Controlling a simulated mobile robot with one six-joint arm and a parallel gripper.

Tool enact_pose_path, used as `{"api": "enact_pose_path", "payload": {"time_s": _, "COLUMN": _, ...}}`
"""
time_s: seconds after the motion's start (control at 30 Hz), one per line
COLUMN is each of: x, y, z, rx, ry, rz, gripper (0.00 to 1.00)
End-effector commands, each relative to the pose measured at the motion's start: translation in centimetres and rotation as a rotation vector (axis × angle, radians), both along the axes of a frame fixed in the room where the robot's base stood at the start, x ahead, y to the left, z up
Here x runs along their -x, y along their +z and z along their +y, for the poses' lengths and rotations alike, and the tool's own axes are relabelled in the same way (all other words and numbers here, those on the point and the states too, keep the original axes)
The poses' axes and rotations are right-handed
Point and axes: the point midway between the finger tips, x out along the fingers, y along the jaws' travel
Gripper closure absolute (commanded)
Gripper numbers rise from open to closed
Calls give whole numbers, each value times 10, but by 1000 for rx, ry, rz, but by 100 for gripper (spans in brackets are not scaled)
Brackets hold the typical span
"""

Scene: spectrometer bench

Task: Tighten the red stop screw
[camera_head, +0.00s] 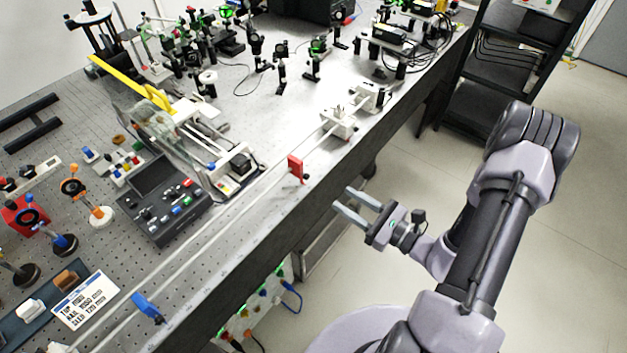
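A red block-shaped part (296,168), the only red piece on the long rail, stands near the bench's front edge. It looks like the red stop; its screw is too small to make out. My gripper (349,207) is to the right of and nearer than the red part, out past the bench edge over the floor. Its two fingers are apart with nothing between them, and they point left toward the bench. The gripper does not touch the red part.
The rail (232,209) runs along the bench's front edge, with a blue part (147,307) at the near end and a white carriage (338,124) farther along. A dark control box (158,205) and a printed card (85,299) lie behind the rail. Optics fill the far bench.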

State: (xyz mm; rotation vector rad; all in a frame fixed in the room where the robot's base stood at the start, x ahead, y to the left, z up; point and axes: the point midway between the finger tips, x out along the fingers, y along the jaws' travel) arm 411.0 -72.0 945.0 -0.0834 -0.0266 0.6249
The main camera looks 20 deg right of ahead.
Motion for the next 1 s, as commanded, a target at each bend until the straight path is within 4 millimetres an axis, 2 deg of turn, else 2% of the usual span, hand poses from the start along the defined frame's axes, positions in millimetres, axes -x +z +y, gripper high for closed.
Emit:
{"api": "enact_pose_path", "payload": {"time_s": 0.03, "x": -12, "y": -2, "z": 11, "rx": 1, "ry": 8, "rz": -1, "gripper": 63}}
{"api": "enact_pose_path", "payload": {"time_s": 0.2, "x": -52, "y": -2, "z": 40, "rx": 2, "ry": 8, "rz": -2, "gripper": 63}}
{"api": "enact_pose_path", "payload": {"time_s": 0.33, "x": -74, "y": -1, "z": 55, "rx": 1, "ry": 6, "rz": -2, "gripper": 63}}
{"api": "enact_pose_path", "payload": {"time_s": 0.5, "x": -86, "y": 0, "z": 63, "rx": 1, "ry": 3, "rz": 0, "gripper": 63}}
{"api": "enact_pose_path", "payload": {"time_s": 0.77, "x": -87, "y": 0, "z": 64, "rx": 0, "ry": 2, "rz": 0, "gripper": 63}}
{"api": "enact_pose_path", "payload": {"time_s": 0.97, "x": -87, "y": 0, "z": 64, "rx": 0, "ry": 3, "rz": 0, "gripper": 100}}
{"api": "enact_pose_path", "payload": {"time_s": 1.0, "x": -87, "y": 0, "z": 64, "rx": 0, "ry": 3, "rz": 0, "gripper": 100}}
